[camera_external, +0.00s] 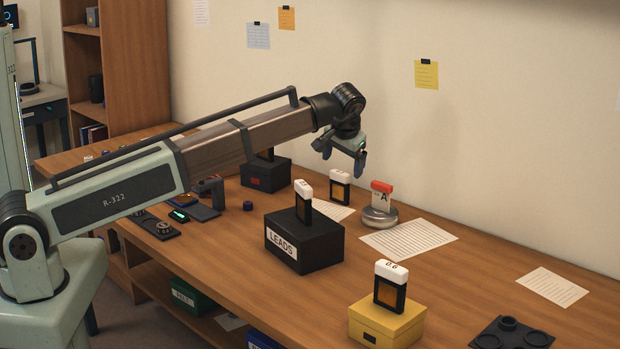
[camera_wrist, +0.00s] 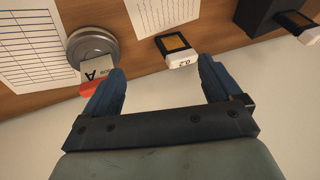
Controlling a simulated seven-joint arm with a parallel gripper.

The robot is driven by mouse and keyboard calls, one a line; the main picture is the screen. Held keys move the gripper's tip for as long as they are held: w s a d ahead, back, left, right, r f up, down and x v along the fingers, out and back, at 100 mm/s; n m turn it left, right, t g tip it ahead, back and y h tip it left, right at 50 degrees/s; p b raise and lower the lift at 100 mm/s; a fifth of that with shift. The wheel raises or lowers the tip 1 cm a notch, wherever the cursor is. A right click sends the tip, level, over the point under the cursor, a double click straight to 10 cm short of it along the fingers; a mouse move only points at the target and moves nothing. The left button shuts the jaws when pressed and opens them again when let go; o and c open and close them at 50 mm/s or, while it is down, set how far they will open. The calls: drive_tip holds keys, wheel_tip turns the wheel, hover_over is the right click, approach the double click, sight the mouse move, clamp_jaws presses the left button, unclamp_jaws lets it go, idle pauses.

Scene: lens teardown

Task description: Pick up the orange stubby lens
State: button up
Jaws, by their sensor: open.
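I cannot make out for sure an orange stubby lens in either view. A small dark round piece with an orange-brown tone (camera_external: 184,199) lies left of centre in the external view, too small to identify. My gripper (camera_external: 340,158) is open and empty, raised above the back of the bench. In the wrist view its two blue fingers (camera_wrist: 162,72) are apart with nothing between them. Beyond them are a silver round stand (camera_wrist: 92,46) holding an orange-topped card marked A (camera_wrist: 96,74), and a black-framed piece with an orange window and white cap (camera_wrist: 176,50).
A black LEADS box (camera_external: 310,250) and a yellow box (camera_external: 388,327) each hold a white-capped piece. Another black box (camera_external: 262,182) stands at the back left. A dark tray (camera_external: 511,335) lies at the front right. Paper sheets (camera_external: 408,238) lie flat; bare wood lies between.

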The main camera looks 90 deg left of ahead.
drive_tip(key=s+a+n+h, duration=0.15)
drive_tip(key=s+a, duration=0.45)
drive_tip(key=s, duration=0.6)
drive_tip(key=s+a+n+g+h, duration=0.15)
drive_tip(key=s+a, duration=0.35)
drive_tip(key=s, duration=0.6)
drive_tip(key=s+a+n+h, duration=0.15)
drive_tip(key=s+a, duration=0.45)
drive_tip(key=s, duration=0.6)
drive_tip(key=shift+h, duration=0.35)
drive_tip(key=shift+s+a+f, duration=0.1)
drive_tip(key=shift+s+f, duration=0.1)
drive_tip(key=shift+f, duration=2.05)
drive_tip(key=shift+s+a+f, duration=0.1)
drive_tip(key=shift+s+f, duration=0.15)
drive_tip(key=shift+f, duration=1.95)
drive_tip(key=shift+s+f, duration=0.2)
drive_tip(key=shift+f, duration=2.05)
drive_tip(key=c, duration=1.2)
drive_tip(key=shift+r, duration=0.15)
